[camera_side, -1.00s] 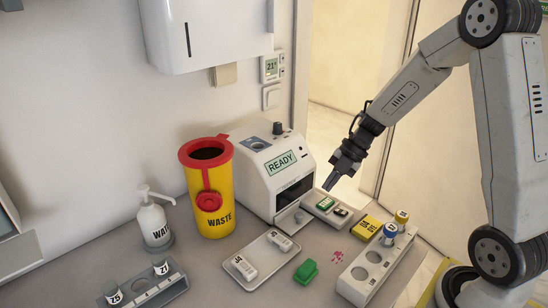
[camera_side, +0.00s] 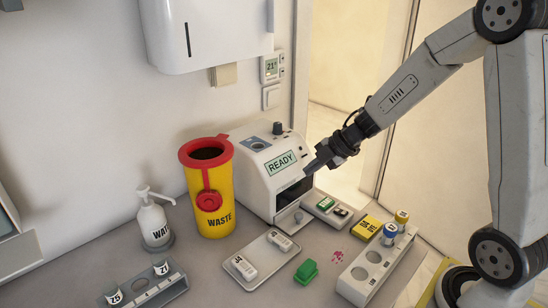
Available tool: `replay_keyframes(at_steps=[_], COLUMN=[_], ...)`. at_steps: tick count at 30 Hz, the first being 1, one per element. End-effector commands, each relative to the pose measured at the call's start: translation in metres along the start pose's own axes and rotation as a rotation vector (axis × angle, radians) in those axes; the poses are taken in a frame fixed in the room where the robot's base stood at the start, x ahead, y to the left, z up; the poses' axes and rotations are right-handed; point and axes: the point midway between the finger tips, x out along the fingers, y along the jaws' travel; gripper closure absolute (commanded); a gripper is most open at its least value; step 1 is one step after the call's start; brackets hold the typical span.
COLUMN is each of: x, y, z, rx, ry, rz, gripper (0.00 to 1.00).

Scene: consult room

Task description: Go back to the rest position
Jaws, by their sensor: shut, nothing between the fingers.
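My gripper (camera_side: 314,165) is at the end of my arm, which comes in from the right. It is shut and empty. It is raised above the table, and its tip shows in front of the right edge of the white machine (camera_side: 250,196) with the green READY label. I cannot tell whether the tip touches the machine; it looks apart. Below the gripper, a small grey tray (camera_side: 338,222) beside the machine holds a green piece (camera_side: 325,203) and a dark one.
A yellow waste bin (camera_side: 221,222) and a pump bottle (camera_side: 153,222) stand left. A tray (camera_side: 259,278) with labelled white items, a green block (camera_side: 306,271), a yellow box (camera_side: 366,228) and a rack (camera_side: 352,286) with capped tubes occupy the table. A rack (camera_side: 172,290) stands front left.

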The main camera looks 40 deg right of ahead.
Motion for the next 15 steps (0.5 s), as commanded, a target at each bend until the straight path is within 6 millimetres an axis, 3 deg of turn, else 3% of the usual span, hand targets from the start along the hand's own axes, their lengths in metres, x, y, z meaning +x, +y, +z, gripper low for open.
replay_keyframes(at_steps=[8,15], x=[0.002,0.0], y=[0.016,0.012], z=[-0.007,-0.007], rx=[0.223,0.447], ry=[-0.122,-0.232], rz=[0.157,0.242], gripper=[1.0,1.0])
